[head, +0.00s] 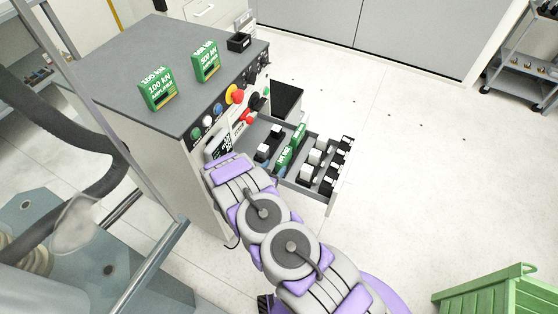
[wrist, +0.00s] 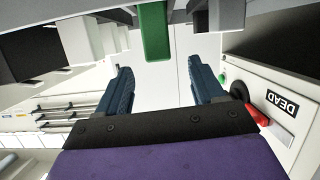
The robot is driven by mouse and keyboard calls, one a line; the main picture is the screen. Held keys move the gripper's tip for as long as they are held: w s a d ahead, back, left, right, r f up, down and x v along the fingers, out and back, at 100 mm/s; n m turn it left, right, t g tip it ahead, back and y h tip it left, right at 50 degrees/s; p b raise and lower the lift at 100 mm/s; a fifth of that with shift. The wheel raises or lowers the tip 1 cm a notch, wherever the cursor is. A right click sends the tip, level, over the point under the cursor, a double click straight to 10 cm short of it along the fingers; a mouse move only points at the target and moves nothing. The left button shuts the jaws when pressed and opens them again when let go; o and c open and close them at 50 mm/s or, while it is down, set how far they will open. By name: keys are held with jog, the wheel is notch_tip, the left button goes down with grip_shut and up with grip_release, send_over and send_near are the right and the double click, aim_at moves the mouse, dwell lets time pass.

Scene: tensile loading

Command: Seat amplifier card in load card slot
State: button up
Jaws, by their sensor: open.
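Two green amplifier cards stand upright on the grey cabinet top in the head view, one marked 100 kN (head: 158,90) and one marked 500 kN (head: 206,62). More green card-like pieces (head: 284,158) stand in the open drawer (head: 318,190). In the wrist view my gripper (wrist: 162,88) is open, with two dark blue fingers apart and nothing between their tips. A green piece (wrist: 154,30) hangs into view just beyond the fingers, roughly midway between them and apart from both. I cannot pick out the load card slot.
The cabinet front has coloured buttons and a red emergency knob (head: 237,97). The drawer also holds several white and black blocks (head: 314,156).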

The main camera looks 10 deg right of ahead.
jog(key=p+v, duration=0.1)
jog(key=v, duration=0.9)
